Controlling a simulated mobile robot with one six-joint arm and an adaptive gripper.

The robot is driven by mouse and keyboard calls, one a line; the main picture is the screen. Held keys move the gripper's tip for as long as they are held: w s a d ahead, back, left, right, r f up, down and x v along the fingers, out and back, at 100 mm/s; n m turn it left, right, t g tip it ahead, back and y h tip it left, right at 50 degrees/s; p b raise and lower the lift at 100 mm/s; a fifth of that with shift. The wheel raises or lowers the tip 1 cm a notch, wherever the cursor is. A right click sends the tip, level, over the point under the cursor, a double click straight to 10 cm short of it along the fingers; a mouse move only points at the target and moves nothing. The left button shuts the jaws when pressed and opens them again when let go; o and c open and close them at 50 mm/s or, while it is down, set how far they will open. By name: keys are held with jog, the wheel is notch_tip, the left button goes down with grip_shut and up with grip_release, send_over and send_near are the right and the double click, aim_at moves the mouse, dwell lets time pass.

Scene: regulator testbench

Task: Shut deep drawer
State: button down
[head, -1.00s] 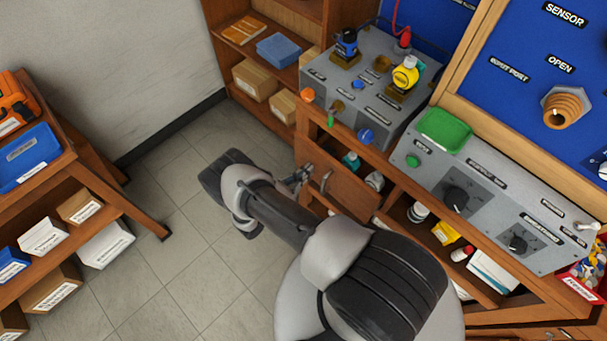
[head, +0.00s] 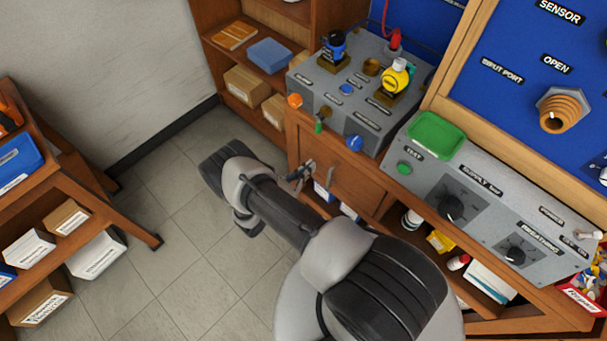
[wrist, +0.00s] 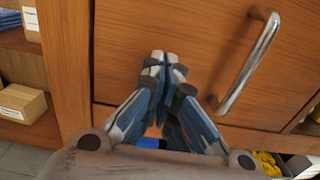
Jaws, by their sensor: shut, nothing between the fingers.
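The deep drawer's wooden front (head: 358,190) is under the bench in the head view. It looks pushed in close to the cabinet, and none of its contents show from above. I cannot tell whether it is fully flush. Its metal handle (head: 329,172) also shows at the right in the wrist view (wrist: 250,62). My gripper (head: 304,172) is shut and empty, to the left of the handle. In the wrist view its fingertips (wrist: 164,58) point at the wooden front and are at or very near it; contact is not clear.
The grey testbench box (head: 335,90) stands on the bench above the drawer. A shelf with cardboard boxes (head: 246,86) is behind, left of the drawer. An open compartment with bottles and a yellow item (head: 440,241) lies right. The tiled floor (head: 185,245) on the left is clear.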

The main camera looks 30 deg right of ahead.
jog(key=p+v, duration=0.1)
jog(key=v, duration=1.1)
jog(key=shift+a, duration=0.1)
notch_tip(320, 180, up, 28)
jog(key=d+m+g+y, duration=0.2)
jog(key=m+g+y, duration=0.6)
jog(key=m, duration=0.4)
jog(key=s+a+r+m+t+y, duration=0.3)
jog(key=s+r+m+t+y, duration=0.3)
jog(key=s+r, duration=1.1)
jog(key=s+m+y, duration=0.1)
jog(key=m+y, duration=0.2)
jog(key=m, duration=0.1)
jog(key=shift+s+t, duration=0.3)
jog(key=shift+r, duration=0.15)
